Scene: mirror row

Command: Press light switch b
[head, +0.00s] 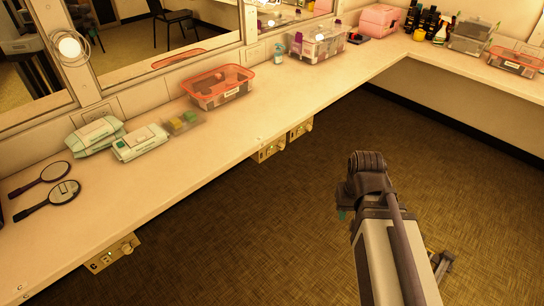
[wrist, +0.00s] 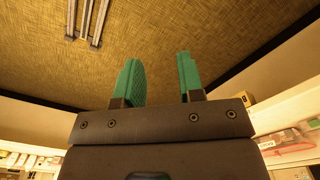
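Brass switch plates hang under the front edge of the counter in the head view. The near left plate (head: 110,252) has a knob, a small green light and a letter too small to read surely. Two more plates, a middle plate (head: 269,151) and a far plate (head: 301,128), sit close together further along. My gripper (wrist: 160,78) is open and empty in the wrist view, with two green fingers apart over the carpet. In the head view my arm stands out over the floor, right of the plates, and mostly hides the gripper.
The counter (head: 215,137) holds two hand mirrors (head: 52,193), wipes packs (head: 140,143), an orange basket (head: 218,87) and a clear bin (head: 318,43). Wall mirrors line its back. The carpet (head: 240,235) between my arm and the counter is clear.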

